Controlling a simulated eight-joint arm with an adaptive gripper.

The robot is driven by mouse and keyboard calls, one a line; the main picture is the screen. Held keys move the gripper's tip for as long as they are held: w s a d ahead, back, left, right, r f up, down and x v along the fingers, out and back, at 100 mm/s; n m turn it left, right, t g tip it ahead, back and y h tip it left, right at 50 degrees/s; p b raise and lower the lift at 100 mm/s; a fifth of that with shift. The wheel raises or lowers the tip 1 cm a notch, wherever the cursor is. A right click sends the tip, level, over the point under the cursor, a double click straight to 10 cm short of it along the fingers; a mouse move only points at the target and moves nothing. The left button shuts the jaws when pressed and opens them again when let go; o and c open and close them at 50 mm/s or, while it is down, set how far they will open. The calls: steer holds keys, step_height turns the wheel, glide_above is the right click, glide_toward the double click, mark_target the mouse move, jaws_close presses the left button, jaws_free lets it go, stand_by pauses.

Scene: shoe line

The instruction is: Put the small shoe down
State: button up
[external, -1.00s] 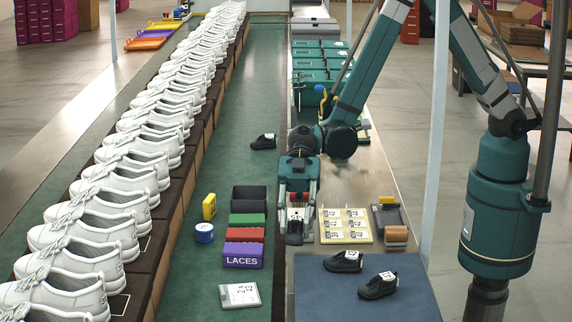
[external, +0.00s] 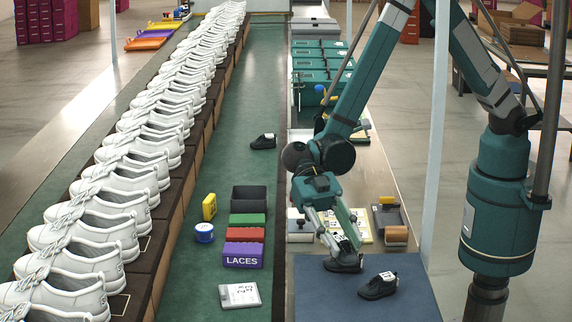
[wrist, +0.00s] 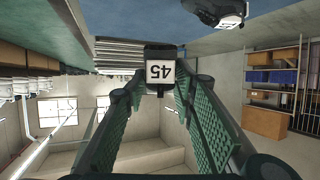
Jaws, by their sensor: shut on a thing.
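My gripper (external: 345,246) reaches down over the near blue mat (external: 315,300), tilted, its fingers shut on a small dark shoe (external: 343,265). In the wrist view, a white label reading 45 (wrist: 160,72), upside down, sits between my fingertips (wrist: 160,88); most of the shoe is hidden behind it. I cannot tell whether the shoe touches the mat. A second small dark shoe (external: 378,286) with a white label lies on the mat to the right and nearer the camera. A dark shoe also shows at the top of the wrist view (wrist: 221,12).
A cream tray of labelled pieces (external: 362,222) and a brown block (external: 396,236) lie behind the mat. Coloured bins, including a purple LACES box (external: 242,255), stand left on the green belt. Another dark shoe (external: 263,141) lies farther back. The mat's front is clear.

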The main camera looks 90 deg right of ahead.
steer(key=shift+f, duration=0.1)
steer(key=shift+f+b, duration=0.6)
steer(key=shift+f, duration=2.45)
steer(key=shift+f+b, duration=0.4)
steer(key=shift+f, duration=1.45)
steer(key=shift+f, duration=0.15)
steer(key=o, duration=0.6)
